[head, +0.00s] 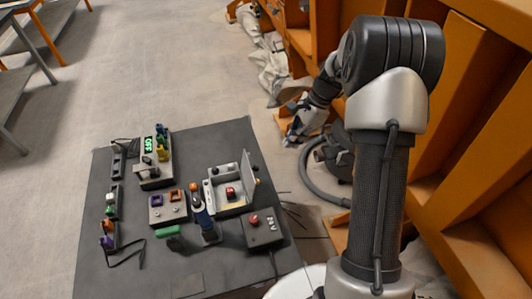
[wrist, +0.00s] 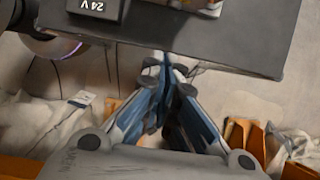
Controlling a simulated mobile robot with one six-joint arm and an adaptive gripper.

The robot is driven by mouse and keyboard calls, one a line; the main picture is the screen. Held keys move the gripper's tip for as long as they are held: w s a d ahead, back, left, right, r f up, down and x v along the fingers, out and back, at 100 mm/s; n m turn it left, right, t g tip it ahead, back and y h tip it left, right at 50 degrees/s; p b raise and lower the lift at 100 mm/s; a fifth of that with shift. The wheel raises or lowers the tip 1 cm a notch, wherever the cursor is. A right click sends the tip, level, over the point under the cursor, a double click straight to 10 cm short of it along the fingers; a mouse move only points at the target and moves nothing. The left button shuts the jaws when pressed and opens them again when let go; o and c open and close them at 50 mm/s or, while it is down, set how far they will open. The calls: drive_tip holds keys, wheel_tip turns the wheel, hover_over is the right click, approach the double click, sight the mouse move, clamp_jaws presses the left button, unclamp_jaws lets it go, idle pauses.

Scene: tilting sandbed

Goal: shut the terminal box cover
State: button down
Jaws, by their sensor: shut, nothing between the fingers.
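The terminal box (head: 213,200) is a light grey open box at the right side of the dark table, with a red part inside. Its cover (head: 247,172) stands up, raised, along the box's right side. My gripper (head: 291,139) is off the table's right edge, up and to the right of the box and apart from it. In the wrist view the blue-grey fingers (wrist: 168,62) are together and empty, near the edge of a dark surface. I cannot make out the cover in the wrist view.
A dark hose (head: 320,180) lies on the floor. Orange shelving stands at right.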

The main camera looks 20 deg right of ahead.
sight(252, 175)
drive_tip(key=a+f+b, duration=0.4)
drive_tip(key=a+f, duration=0.3)
drive_tip(key=f, duration=0.3)
drive_tip(key=shift+w+a+m, duration=0.2)
drive_tip(key=shift+w+m, duration=0.2)
drive_tip(key=shift+r, duration=0.1)
drive_tip(key=shift+a+r+h+p, duration=0.3)
drive_tip(key=shift+a+p, duration=0.1)
drive_tip(key=shift+p, duration=0.4)
